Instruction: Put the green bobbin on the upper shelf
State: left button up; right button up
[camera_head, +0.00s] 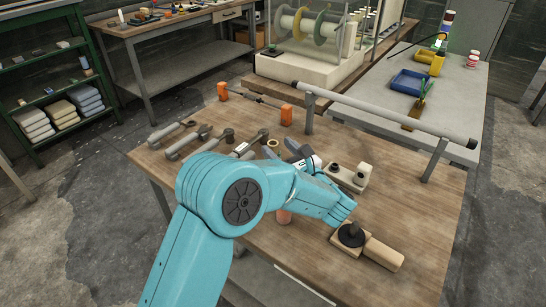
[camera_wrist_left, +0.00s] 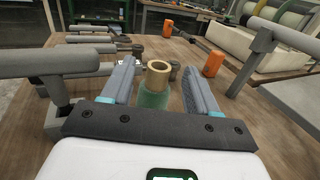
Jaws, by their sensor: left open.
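The green bobbin (camera_wrist_left: 153,97) stands upright in the left wrist view, with a tan tube top. It lies between the two grey fingers of my left gripper (camera_wrist_left: 160,62), which are open, with a gap visible on its right side. In the head view my left gripper (camera_head: 282,150) is low over the wooden table; a tan ring (camera_head: 273,143) at its fingertips looks like the bobbin's top, and the green part is hidden. A green rack (camera_head: 104,66) with shelves stands at the far left; its upper shelf holds small items. My right gripper is not in view.
Grey tools (camera_head: 187,143) lie left of my gripper on the table. A grey bar on posts (camera_head: 385,115) runs along the back right. A beige block (camera_head: 349,177) and a wooden piece with a black knob (camera_head: 383,254) sit to the right.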

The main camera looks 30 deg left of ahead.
aim_at(276, 146)
pick_arm(q)
jog(key=x, duration=0.3)
jog(key=shift+w+a+f+p, duration=0.15)
jog(key=shift+w+a+p, duration=0.05)
jog(key=shift+a+p, duration=0.15)
jog(key=c, duration=1.1)
notch_tip(276, 146, up, 20)
jog(key=shift+b, duration=0.3)
